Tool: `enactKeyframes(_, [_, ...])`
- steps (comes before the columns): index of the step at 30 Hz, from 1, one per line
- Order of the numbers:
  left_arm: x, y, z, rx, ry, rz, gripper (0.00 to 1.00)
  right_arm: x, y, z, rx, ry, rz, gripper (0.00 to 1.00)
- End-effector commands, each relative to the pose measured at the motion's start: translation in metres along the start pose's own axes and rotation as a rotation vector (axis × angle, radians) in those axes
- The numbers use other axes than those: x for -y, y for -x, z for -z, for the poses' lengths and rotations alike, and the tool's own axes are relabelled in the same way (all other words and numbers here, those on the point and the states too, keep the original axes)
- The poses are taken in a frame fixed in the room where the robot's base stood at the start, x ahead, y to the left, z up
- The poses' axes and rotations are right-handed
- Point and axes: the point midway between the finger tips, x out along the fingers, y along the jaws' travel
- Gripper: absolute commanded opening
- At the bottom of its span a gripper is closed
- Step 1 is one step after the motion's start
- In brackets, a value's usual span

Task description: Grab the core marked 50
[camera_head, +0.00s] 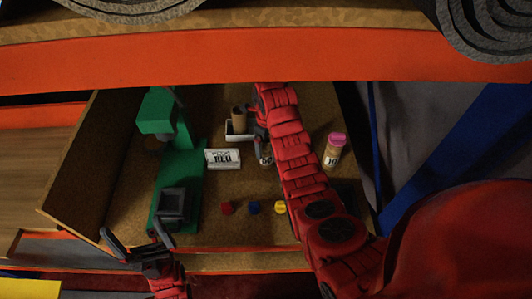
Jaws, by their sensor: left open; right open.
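A small pale cylinder with dark marking (265,158) stands in the middle of the shelf, partly hidden by my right arm; its marking looks like a number but cannot be read surely. Another core with a pink top (335,146) stands to the right, its label only partly legible. A plain brown core (239,119) stands at the white tray. My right gripper (260,135) is over the shelf just above the pale cylinder in the picture, open; whether it touches the cylinder is unclear. My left gripper (134,240) is open and empty at the lower left, near the shelf's front edge.
A green machine (180,185) stands at the left of the brown shelf. A white labelled box (223,158) lies beside it, below the white tray (233,136). Red (227,208), blue (253,207) and yellow (280,207) pieces sit near the front. An orange beam (200,64) crosses above.

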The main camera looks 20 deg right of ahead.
Motion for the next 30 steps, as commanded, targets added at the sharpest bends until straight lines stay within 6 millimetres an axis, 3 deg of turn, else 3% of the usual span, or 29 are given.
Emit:
enactKeyframes(4, [0.001, -0.014, 0.002, 0.000, 0.000, 0.000, 1.00, 0.000, -0.008, -0.003, -0.005, 0.000, -0.004, 1.00])
enactKeyframes(16, [0.001, -0.026, 0.004, 0.000, 0.000, 0.000, 1.00, 0.004, -0.043, -0.008, -0.002, -0.001, -0.002, 1.00])
enactKeyframes(26, [0.001, -0.027, 0.004, 0.000, 0.000, 0.000, 1.00, 0.004, -0.048, -0.009, 0.002, 0.001, 0.002, 1.00])
enactKeyframes(27, [0.001, -0.027, 0.004, 0.000, 0.000, 0.000, 1.00, 0.004, -0.048, -0.009, 0.002, 0.001, 0.002, 0.98])
enactKeyframes(30, [0.001, -0.027, 0.004, 0.000, 0.000, 0.000, 1.00, 0.004, -0.048, -0.009, 0.002, 0.001, 0.002, 0.80])
